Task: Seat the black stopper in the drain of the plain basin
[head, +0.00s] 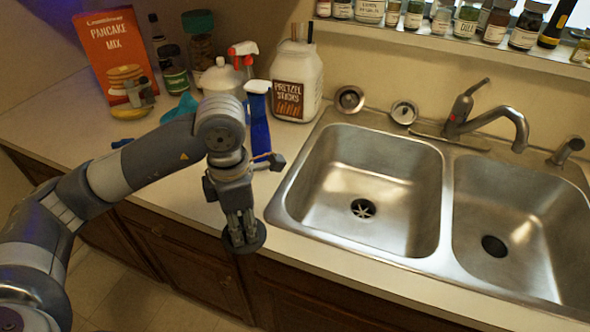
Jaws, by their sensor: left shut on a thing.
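My left gripper (240,229) points down and is shut on the black stopper (258,238), a flat dark disc. It holds the stopper near the counter's front edge, left of the double sink. The left basin (400,170) has a drain (363,208) with a bright star-shaped cross in it. The right basin (520,205) has a plain dark round drain (494,246). Both basins look empty. The gripper's fingers hide part of the stopper. My right gripper is not in view.
A faucet (485,110) stands behind the basins, with two round metal strainers (350,98) (404,111) on the back rim. Jars line the ledge above.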

